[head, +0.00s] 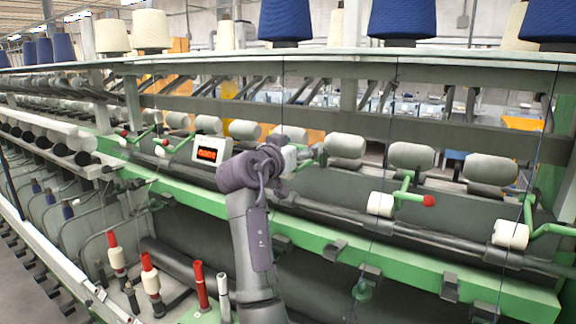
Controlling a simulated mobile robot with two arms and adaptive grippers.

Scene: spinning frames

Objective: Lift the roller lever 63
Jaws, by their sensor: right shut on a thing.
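My right gripper (312,154) is at the spinning frame's row of rollers, in the middle of the head view. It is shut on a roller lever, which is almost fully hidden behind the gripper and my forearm. To the right, another roller lever (404,190) shows its green arm, white roller and red knob. A further green lever with a white roller (511,234) is at the far right. More levers with red knobs (158,145) are at the left. No lever number can be read. My left gripper is out of view.
Grey-white bobbins (345,146) line the back of the frame above the green rail (335,243). A red-lit display (207,154) stands left of my arm. Red and white spindles (151,275) stand below. Blue and cream yarn cones (284,20) sit on the top shelf.

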